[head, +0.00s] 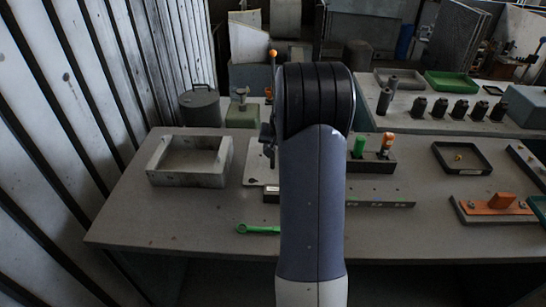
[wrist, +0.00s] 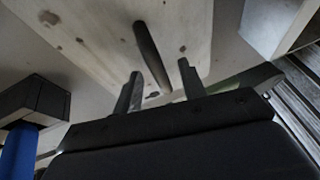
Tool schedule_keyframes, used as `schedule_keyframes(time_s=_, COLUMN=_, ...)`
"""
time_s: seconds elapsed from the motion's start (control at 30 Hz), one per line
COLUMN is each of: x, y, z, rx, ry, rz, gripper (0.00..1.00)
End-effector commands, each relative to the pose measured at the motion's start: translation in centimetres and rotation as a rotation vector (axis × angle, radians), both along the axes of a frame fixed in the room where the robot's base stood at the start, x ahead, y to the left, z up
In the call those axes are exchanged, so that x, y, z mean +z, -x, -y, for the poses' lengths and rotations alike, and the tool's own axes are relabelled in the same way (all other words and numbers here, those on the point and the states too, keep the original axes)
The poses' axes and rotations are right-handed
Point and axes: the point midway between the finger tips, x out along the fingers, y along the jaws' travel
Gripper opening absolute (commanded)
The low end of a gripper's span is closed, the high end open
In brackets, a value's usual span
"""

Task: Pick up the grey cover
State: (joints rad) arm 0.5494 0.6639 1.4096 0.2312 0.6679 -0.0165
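The grey cover appears to be the pale flat plate (head: 255,170) on the table, mostly hidden behind my arm in the head view. In the wrist view the plate (wrist: 90,45) fills the upper left and has several dark spots or holes. A dark slender bar (wrist: 148,45) shows against it. My gripper (wrist: 158,69) is open, with one finger on each side of the bar's lower end in the picture. I cannot tell whether the fingers touch anything. In the head view my arm hides the fingers.
A grey rectangular housing (head: 223,165) lies left of the plate. A black holder (head: 372,165) with green and orange-topped items stands right of my arm. A green wrench (head: 259,229) lies near the front edge. A black tray (head: 480,170) and an orange block (head: 502,200) are at right.

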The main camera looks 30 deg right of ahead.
Motion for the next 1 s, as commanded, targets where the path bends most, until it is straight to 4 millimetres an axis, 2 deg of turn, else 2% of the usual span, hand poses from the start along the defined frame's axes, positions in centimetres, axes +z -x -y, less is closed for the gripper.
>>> schedule_keyframes(time_s=0.2, x=-1.6, y=-0.8, z=0.2, rx=0.0, ry=0.0, rz=0.0, gripper=0.39)
schedule_keyframes(time_s=0.43, x=-1.7, y=-0.8, z=0.2, rx=0.0, ry=0.001, rz=0.001, gripper=0.39)
schedule_keyframes(time_s=0.9, x=-1.7, y=-0.8, z=0.2, rx=0.0, ry=0.001, rz=0.001, gripper=0.01)
schedule_keyframes(time_s=1.0, x=-1.7, y=-0.8, z=0.2, rx=0.0, ry=0.001, rz=0.001, gripper=0.0)
